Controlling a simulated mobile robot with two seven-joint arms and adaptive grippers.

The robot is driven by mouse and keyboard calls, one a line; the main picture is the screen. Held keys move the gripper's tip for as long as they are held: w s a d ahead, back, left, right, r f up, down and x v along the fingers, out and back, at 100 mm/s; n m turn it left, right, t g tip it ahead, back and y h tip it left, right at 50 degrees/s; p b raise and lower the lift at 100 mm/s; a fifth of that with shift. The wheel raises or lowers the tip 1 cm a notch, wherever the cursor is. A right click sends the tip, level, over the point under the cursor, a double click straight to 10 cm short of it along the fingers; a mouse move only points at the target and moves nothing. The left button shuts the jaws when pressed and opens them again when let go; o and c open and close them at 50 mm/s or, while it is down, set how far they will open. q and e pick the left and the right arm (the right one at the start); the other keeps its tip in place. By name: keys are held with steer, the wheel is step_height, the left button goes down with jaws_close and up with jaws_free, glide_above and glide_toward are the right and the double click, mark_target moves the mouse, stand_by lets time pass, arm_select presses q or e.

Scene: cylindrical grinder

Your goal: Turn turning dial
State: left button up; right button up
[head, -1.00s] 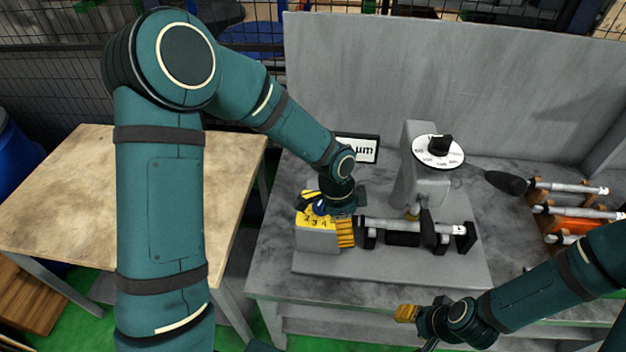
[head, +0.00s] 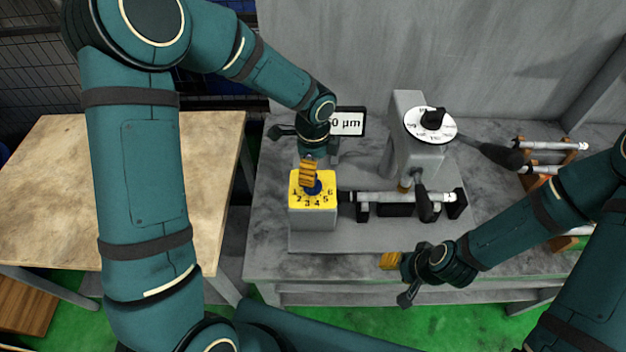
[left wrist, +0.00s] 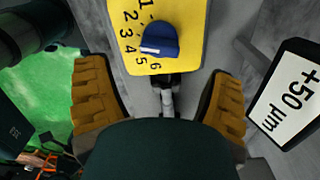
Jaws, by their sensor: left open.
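The turning dial is a blue knob (head: 313,188) on the yellow, numbered top (head: 328,199) of a grey block. In the left wrist view, the knob (left wrist: 160,40) has a white mark on its side towards 4 and 5. My left gripper (head: 308,172) is at the back of the yellow face, partly over it. In the left wrist view its orange fingers (left wrist: 157,85) are wide apart with nothing between them, and the knob lies beyond their tips. My right gripper (head: 392,262) hangs at the table's front edge; its finger gap is unclear.
A display (head: 347,123) behind the block reads +50 µm in the left wrist view (left wrist: 290,95). Right of the block, a shaft (head: 400,197) lies between supports. A grinder post (head: 408,150) carries a white dial (head: 430,122). Wooden racks with rods stand at right.

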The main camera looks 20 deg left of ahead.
arm_select(q)
step_height(320, 180, down, 6)
steer(key=shift+f, duration=0.1)
stand_by(0.4)
steer(key=c, duration=1.2)
